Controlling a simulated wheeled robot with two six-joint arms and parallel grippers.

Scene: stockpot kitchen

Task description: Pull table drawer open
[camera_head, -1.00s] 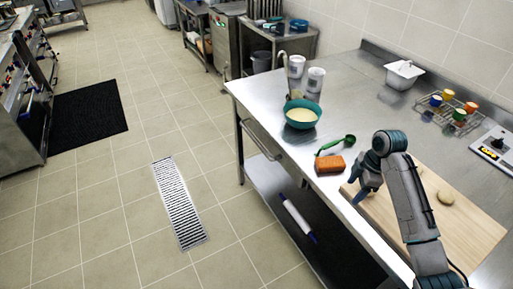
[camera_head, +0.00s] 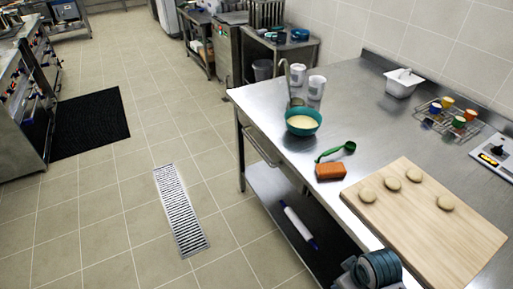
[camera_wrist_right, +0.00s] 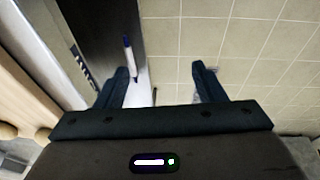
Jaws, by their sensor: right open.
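The steel table (camera_head: 330,98) has a drawer in its long left side, under the top. The drawer's bar handle (camera_head: 262,148) shows in the head view, and the drawer looks shut. My right arm shows at the bottom right of the head view, beside the table's near left edge; its fingertips cannot be made out there. In the right wrist view my right gripper (camera_wrist_right: 160,76) is open and empty, with its two fingers spread over the floor and lower shelf. The handle is not clearly seen in that view. My left gripper is not in view.
On the tabletop are a teal bowl (camera_head: 303,122), a green scoop (camera_head: 336,151), an orange sponge (camera_head: 330,171) and a board (camera_head: 440,235) with several dough pieces. A rolling pin (camera_head: 298,225) lies on the lower shelf.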

